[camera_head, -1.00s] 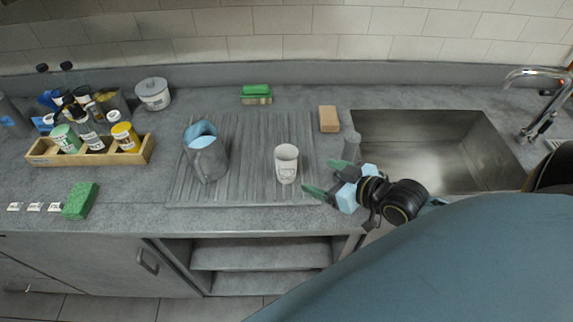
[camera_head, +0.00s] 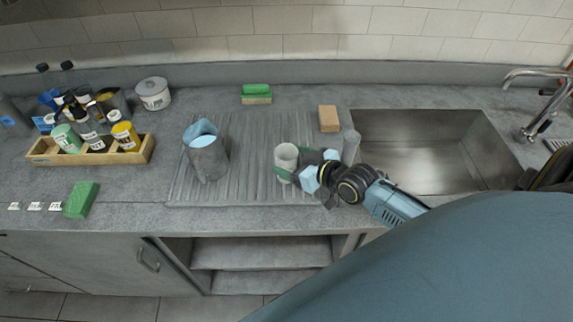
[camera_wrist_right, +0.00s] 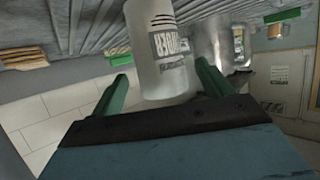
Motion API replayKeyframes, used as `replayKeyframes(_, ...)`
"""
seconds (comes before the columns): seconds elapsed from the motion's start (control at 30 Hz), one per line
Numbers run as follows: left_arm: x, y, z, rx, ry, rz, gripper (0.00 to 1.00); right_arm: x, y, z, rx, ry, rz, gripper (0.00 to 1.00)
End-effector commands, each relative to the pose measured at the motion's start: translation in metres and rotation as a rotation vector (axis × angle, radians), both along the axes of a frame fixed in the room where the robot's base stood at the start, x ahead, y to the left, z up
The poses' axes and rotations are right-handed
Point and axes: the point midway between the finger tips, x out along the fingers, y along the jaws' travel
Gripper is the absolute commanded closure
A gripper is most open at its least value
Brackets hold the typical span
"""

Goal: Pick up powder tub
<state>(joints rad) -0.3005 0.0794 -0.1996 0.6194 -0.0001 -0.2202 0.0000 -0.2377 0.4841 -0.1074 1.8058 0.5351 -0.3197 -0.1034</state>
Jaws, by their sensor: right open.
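The powder tub (camera_head: 286,155) is a pale, cup-shaped container standing upright on the ribbed drainboard, left of the sink. It also shows, upside down with its printed label, in the right wrist view (camera_wrist_right: 158,45). My right gripper (camera_head: 294,165) is at the tub, with its green fingers open. In the wrist view the tub lies between the two fingertips, with a gap visible on the left side; contact on the right is unclear. One finger covers the lower part of the tub in the head view. My left gripper is not in view.
A grey pitcher (camera_head: 207,158) stands left on the drainboard (camera_head: 245,185). A grey cylinder (camera_head: 351,146) is close to my right gripper, near the sink (camera_head: 430,150). A tan block (camera_head: 329,118) lies behind. A wooden caddy (camera_head: 45,159) with bottles is far left, near a green sponge (camera_head: 81,200).

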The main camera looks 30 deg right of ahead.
Motion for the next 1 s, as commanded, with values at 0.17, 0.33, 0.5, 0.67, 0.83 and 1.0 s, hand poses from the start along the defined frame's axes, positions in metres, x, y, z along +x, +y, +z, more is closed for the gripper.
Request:
replayKeyframes(0.17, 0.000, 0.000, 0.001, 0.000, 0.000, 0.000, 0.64, 0.021, 0.006, -0.008, 0.001, -0.001, 0.000, 0.21)
replayKeyframes(0.33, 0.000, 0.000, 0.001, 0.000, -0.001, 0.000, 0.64, 0.025, 0.007, -0.011, 0.000, 0.000, 0.000, 0.21)
replayKeyframes(0.5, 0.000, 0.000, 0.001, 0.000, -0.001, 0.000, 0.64, 0.025, 0.007, -0.011, 0.000, 0.000, 0.000, 0.24)
replayKeyframes(0.67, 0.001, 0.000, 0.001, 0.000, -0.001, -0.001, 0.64, 0.025, 0.007, -0.011, 0.000, 0.000, 0.000, 0.45)
replayKeyframes(0.83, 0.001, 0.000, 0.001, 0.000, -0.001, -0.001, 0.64, 0.025, 0.007, -0.011, 0.000, 0.000, 0.000, 0.67)
replayKeyframes(1.0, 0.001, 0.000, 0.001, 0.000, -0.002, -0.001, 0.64, 0.025, 0.007, -0.010, 0.000, -0.001, 0.000, 0.72)
